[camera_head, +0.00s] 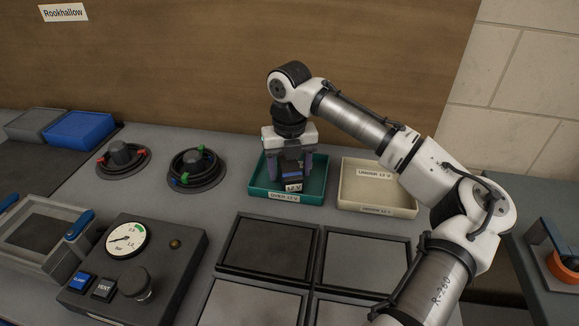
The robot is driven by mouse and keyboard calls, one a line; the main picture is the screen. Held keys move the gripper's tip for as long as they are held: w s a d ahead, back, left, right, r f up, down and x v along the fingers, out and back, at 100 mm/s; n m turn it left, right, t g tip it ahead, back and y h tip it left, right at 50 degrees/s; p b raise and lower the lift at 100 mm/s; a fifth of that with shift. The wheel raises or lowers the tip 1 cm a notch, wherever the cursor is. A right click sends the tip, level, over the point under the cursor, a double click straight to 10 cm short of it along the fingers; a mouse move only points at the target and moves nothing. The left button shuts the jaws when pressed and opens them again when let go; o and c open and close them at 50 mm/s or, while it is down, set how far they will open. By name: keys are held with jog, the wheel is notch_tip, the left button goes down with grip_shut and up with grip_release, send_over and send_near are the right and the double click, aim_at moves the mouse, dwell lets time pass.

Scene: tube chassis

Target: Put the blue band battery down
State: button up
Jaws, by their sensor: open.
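The blue band battery (291,172) is a dark block with a blue band, in the teal tray (258,192) labelled "OVER 12 V". It looks upright, but its base is partly hidden by the tray's front wall and a small label. My gripper (291,166) points down into the tray from above. Its jaws are open, with one finger on each side of the battery. I cannot tell whether a finger still touches it.
A cream tray (347,200) labelled "UNDER 12 V" is just right and looks empty. Dark and grey square pads (268,246) lie in front. A gauge box (180,275) stands front left. Two round black fixtures (197,170) stand left of the teal tray. A wooden panel rises behind.

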aim_at(289, 165)
notch_tip(289, 165, up, 12)
jog(key=shift+r+b, duration=0.15)
jog(key=shift+b, duration=0.25)
jog(key=shift+a, duration=0.1)
dwell(1.5)
